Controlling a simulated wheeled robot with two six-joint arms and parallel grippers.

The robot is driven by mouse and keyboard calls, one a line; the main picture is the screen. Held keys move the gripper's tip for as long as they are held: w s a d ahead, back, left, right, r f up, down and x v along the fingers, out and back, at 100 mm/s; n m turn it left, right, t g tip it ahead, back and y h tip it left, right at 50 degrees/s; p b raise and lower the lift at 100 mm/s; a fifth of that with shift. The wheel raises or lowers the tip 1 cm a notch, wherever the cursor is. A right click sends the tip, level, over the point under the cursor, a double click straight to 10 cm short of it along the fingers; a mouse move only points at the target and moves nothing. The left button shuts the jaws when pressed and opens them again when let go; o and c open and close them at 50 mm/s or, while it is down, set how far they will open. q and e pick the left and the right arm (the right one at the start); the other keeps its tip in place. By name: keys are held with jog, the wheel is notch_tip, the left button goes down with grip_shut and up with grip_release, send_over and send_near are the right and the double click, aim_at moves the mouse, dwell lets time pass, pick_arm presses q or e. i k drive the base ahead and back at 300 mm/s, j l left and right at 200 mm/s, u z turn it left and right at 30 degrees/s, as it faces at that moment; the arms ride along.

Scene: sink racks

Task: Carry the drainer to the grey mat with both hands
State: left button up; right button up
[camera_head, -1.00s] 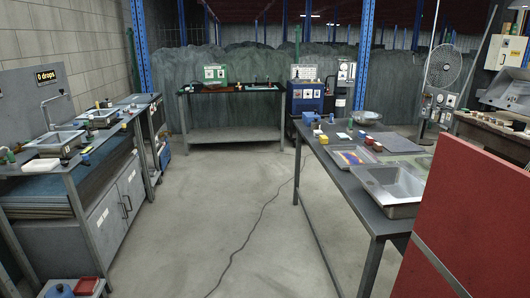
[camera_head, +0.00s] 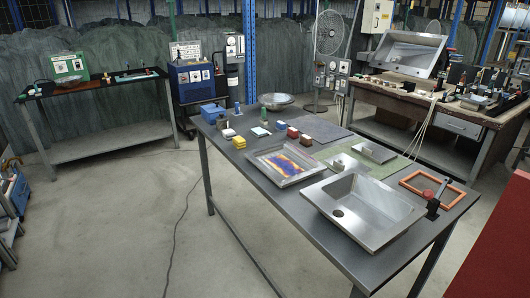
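A grey mat (camera_head: 322,127) lies flat on the long metal table, toward its far side. I cannot tell for sure which thing is the drainer. A steel basin (camera_head: 372,203) with a dark drain hole sits near the table's front right. A shallow steel tray (camera_head: 285,164) with a bright multicoloured floor lies to its left, in front of the grey mat. A round metal bowl (camera_head: 277,101) stands at the far end, behind the mat. Neither of my grippers is in view.
A green mat (camera_head: 392,167) with small metal pieces on it, and an orange frame (camera_head: 432,188) lie behind the basin. Small blocks and a blue box (camera_head: 213,113) stand at the table's far left. A red panel (camera_head: 497,252) blocks the lower right. Floor (camera_head: 120,220) is clear at left.

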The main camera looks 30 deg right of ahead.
aim_at(316, 127)
jog(key=i+u, duration=0.15)
jog(key=i, duration=0.65)
jog(key=i+l+u, duration=0.2)
jog(key=i, duration=0.65)
jog(key=i+j, duration=0.1)
jog(key=i, duration=0.4)
jog(key=i+j, duration=0.1)
jog(key=i, duration=0.35)
jog(key=i+j, duration=0.1)
jog(key=i, duration=0.4)
jog(key=z, duration=1.85)
